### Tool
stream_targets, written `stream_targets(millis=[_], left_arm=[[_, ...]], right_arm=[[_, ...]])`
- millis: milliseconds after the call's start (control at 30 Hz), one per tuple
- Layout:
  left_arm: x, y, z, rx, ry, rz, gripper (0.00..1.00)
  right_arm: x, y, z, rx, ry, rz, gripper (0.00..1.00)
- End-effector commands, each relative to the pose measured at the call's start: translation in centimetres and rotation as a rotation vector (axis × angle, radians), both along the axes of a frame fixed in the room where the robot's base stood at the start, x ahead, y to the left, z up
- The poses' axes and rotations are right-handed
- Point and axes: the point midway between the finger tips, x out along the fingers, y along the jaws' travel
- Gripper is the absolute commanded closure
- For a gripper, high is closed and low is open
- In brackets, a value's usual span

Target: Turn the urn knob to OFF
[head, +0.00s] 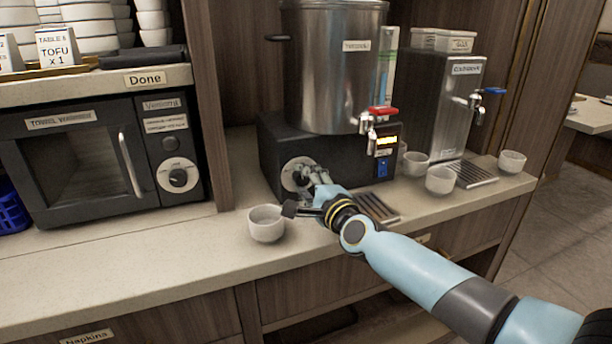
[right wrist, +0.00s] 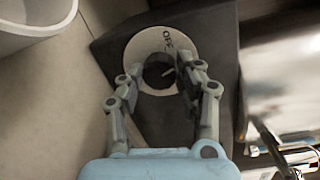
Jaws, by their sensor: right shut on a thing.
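The urn (head: 330,70) is a tall steel cylinder on a black base (head: 275,140). Its knob sits on the front left of the base, within a pale round dial (head: 290,168). My right gripper (head: 305,178) is at the knob and partly hides it in the head view. In the right wrist view the black knob (right wrist: 159,72) is between the fingers of my right gripper (right wrist: 160,82), which is shut on it. The dial (right wrist: 143,42) shows the letters OFF, partly seen, above the knob. The left gripper is not in view.
A white cup (head: 266,224) stands on the counter just left of my right gripper. Other cups (head: 440,180) and a second dispenser (head: 425,95) stand to the right. A towel warmer (head: 70,160) is at the left. The front left counter is clear.

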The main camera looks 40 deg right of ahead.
Motion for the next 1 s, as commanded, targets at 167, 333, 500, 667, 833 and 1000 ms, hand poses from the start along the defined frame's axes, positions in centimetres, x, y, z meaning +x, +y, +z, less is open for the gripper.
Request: stream_targets(millis=[167, 333, 500, 667, 833, 1000], left_arm=[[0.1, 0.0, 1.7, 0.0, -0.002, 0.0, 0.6], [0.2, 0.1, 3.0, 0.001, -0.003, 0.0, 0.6], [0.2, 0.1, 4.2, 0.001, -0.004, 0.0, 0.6], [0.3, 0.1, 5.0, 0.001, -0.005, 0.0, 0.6], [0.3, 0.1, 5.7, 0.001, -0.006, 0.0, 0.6], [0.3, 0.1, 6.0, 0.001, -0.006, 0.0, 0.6]], right_arm=[[0.0, 0.0, 0.2, -0.163, 0.043, 0.0, 0.97], [0.0, 0.1, 0.3, -0.317, 0.08, 0.001, 0.97], [0.0, 0.1, 0.2, -0.455, 0.113, 0.001, 0.97], [0.0, 0.1, 0.1, -0.558, 0.139, 0.002, 0.97], [0.0, 0.1, 0.0, -0.637, 0.157, 0.001, 0.97], [0.0, 0.1, 0.0, -0.683, 0.167, 0.001, 0.97]])
